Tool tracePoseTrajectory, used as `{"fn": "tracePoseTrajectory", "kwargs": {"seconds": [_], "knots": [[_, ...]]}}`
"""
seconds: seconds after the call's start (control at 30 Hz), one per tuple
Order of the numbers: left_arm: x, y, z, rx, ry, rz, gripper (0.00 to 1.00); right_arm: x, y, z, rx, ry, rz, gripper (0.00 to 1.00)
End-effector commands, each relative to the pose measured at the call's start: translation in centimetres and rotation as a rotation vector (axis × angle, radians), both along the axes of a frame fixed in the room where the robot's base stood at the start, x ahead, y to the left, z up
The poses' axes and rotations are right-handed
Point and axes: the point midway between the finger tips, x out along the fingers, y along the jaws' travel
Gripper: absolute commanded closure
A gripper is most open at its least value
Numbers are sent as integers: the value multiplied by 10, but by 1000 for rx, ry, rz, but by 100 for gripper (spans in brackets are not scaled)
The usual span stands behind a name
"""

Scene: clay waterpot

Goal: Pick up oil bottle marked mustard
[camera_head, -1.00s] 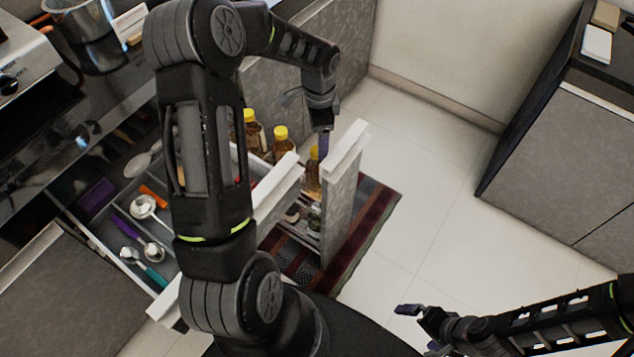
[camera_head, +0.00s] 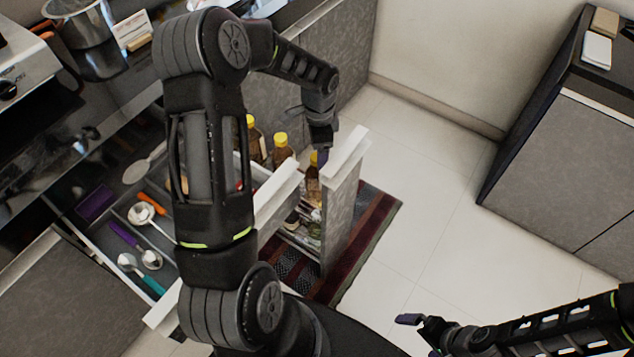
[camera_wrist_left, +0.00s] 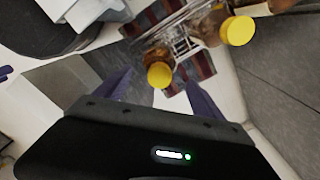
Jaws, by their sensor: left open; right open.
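Several oil bottles with yellow caps stand in the pulled-out narrow rack: a rear bottle (camera_head: 256,146), a middle bottle (camera_head: 282,152) and a front bottle (camera_head: 313,186). No label is readable, so I cannot tell which is marked mustard. My left gripper (camera_head: 321,154) is open above the front bottle, pointing down and partly covering it. In the left wrist view a yellow cap (camera_wrist_left: 160,75) shows between the purple fingers of this gripper (camera_wrist_left: 159,82), and a second cap (camera_wrist_left: 237,30) is farther right. My right gripper (camera_head: 418,328) is open and empty over the floor.
The rack's front panel (camera_head: 342,215) stands close beside the front bottle. An open cutlery drawer (camera_head: 205,262) with spoons is left of the rack, partly behind my left arm. A striped rug (camera_head: 375,210) lies below. The tiled floor (camera_head: 430,190) to the right is clear.

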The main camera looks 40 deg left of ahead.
Motion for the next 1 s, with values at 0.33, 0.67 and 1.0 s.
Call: {"fn": "tracePoseTrajectory", "kwargs": {"seconds": [0.33, 0.67, 1.0], "knots": [[-6, 2, -36, -2, 3, 0, 21, 0, 0, -1, 0, 0, 0, 0], [-5, 2, -52, 0, 0, 0, 21, 0, 0, -1, 0, 0, 0, 0], [-5, 2, -52, 0, 0, 0, 21, 0, 0, -1, 0, 0, 0, 0]]}}
